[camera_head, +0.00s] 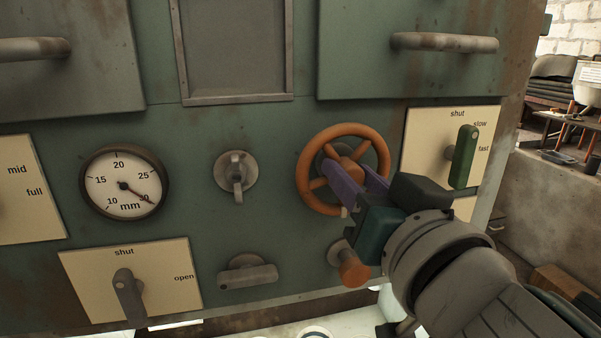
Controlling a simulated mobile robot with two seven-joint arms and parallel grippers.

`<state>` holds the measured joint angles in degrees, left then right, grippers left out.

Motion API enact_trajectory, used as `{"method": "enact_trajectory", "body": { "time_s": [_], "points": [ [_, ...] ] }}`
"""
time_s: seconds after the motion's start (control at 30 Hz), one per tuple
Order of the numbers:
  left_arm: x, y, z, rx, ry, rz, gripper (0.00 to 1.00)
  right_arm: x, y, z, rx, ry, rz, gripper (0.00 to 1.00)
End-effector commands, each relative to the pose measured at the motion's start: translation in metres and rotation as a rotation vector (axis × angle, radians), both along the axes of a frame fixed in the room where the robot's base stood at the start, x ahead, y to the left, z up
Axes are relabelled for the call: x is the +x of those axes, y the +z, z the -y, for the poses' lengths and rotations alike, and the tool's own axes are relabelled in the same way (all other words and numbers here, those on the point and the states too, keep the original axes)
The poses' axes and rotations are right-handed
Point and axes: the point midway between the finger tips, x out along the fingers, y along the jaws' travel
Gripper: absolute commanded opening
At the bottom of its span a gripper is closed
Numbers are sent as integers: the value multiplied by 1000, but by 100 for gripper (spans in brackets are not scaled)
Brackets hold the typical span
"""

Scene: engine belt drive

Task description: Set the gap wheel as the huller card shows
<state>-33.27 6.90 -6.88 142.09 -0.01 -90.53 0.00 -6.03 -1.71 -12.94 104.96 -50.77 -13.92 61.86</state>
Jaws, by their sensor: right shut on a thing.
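The orange gap wheel (381,150), a spoked handwheel, is on the green machine front right of centre. My right gripper (362,188) comes in from the lower right, its purple fingers shut on the wheel at its lower right spokes and hub area. The exact contact is partly hidden by the gripper. A round dial marked mm (124,183) is at the left. Its needle points to the lower right, past 25, near the end of the scale. No huller card can be made out. My left gripper is not in view.
A green lever (464,157) on a plate marked shut, slow, fast stands right of the wheel. A grey lever (127,293) sits on a shut/open plate below the dial. A grey tap handle (237,175), a grey knob (247,271) and an orange knob (353,271) are nearby.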

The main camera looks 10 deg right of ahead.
Motion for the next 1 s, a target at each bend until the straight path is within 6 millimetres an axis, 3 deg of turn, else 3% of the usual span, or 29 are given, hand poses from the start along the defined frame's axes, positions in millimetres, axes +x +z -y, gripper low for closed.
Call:
{"method": "enact_trajectory", "body": {
  "time_s": [0.47,1.0],
  "points": [
    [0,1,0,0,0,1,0,0,0,0,-67,0,3,0],
    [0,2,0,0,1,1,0,0,1,-2,-515,0,19,0]
  ]
}}
